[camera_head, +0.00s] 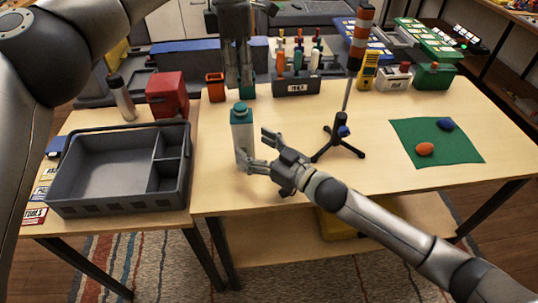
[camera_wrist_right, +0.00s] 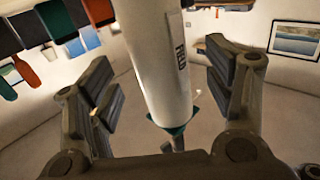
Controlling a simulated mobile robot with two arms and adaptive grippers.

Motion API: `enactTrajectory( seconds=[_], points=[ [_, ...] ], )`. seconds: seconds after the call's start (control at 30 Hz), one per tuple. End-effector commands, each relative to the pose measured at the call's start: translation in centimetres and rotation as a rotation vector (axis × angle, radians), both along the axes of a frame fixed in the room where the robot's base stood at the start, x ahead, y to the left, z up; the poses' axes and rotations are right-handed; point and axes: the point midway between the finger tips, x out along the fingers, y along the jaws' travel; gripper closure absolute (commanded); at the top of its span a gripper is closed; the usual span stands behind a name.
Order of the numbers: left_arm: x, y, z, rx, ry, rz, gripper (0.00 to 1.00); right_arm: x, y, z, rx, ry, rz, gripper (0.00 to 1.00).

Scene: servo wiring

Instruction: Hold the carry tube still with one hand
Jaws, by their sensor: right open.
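The carry tube (camera_head: 242,138) stands upright on the table, pale with a teal band and cap at its top. My right gripper (camera_head: 257,150) is open at the tube's right side. In the right wrist view the white tube (camera_wrist_right: 160,62), with a printed label and a teal end, lies between the spread fingers (camera_wrist_right: 165,92), with gaps visible on both sides. My left gripper (camera_head: 238,82) points down, higher in the picture than the tube's cap. Its fingers look near each other, and I cannot tell whether they are open.
A grey divided tray (camera_head: 115,206) is at the left. A black tripod (camera_head: 338,140) with a striped pole stands right of the tube. A green mat (camera_head: 455,150) holds an orange and a blue item. A tool holder (camera_head: 297,88) is behind. The table front between tripod and mat is clear.

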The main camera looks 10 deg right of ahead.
Motion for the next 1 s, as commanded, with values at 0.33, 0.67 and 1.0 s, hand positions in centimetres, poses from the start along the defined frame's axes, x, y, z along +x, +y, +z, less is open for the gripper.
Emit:
enactTrajectory(
  seconds=[0.33,0.67,1.0],
  points=[
    [0.0,0.0,0.0,0.000,0.000,0.000,0.64,3.2,3.0,0.0,-0.001,-0.001,-0.001,0.25],
    [0.0,0.0,0.0,0.000,0.000,0.000,0.64,3.5,3.3,-0.1,-0.001,0.000,0.000,0.25],
    [0.0,0.0,0.0,0.000,0.000,0.000,0.64,3.5,3.3,-0.1,-0.001,0.000,0.000,0.65]
  ],
)
